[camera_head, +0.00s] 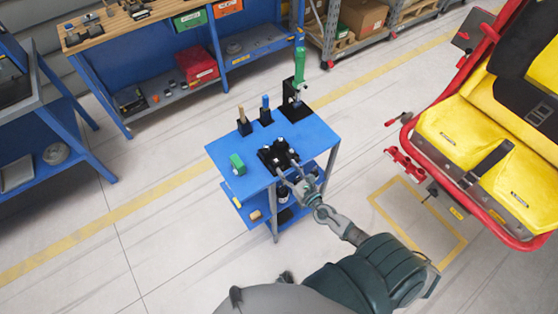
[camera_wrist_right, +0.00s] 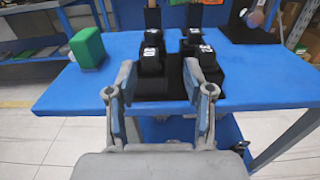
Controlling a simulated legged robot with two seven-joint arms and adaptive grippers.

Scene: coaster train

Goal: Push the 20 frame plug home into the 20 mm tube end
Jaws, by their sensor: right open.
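A black fixture (camera_head: 268,155) sits near the front edge of the blue cart top (camera_head: 225,143). Several black blocks with small white labels stand on it. In the wrist view one labelled block (camera_wrist_right: 151,60) is on the left and another (camera_wrist_right: 207,58) on the right; the labels are too small to read. I cannot tell which piece is the 20 frame plug or the 20 mm tube end. My right gripper (camera_head: 298,181) is at the cart's front edge. In the wrist view it (camera_wrist_right: 158,68) is open, with its fingers apart in front of the fixture. My left gripper is out of view.
A green block (camera_wrist_right: 87,48) stands left of the fixture. Black holders with a brown handle (camera_head: 242,114) and a blue handle (camera_head: 265,103), and a green-handled tool (camera_head: 299,67), stand at the back. A red-framed yellow seat (camera_head: 460,130) is on the right.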

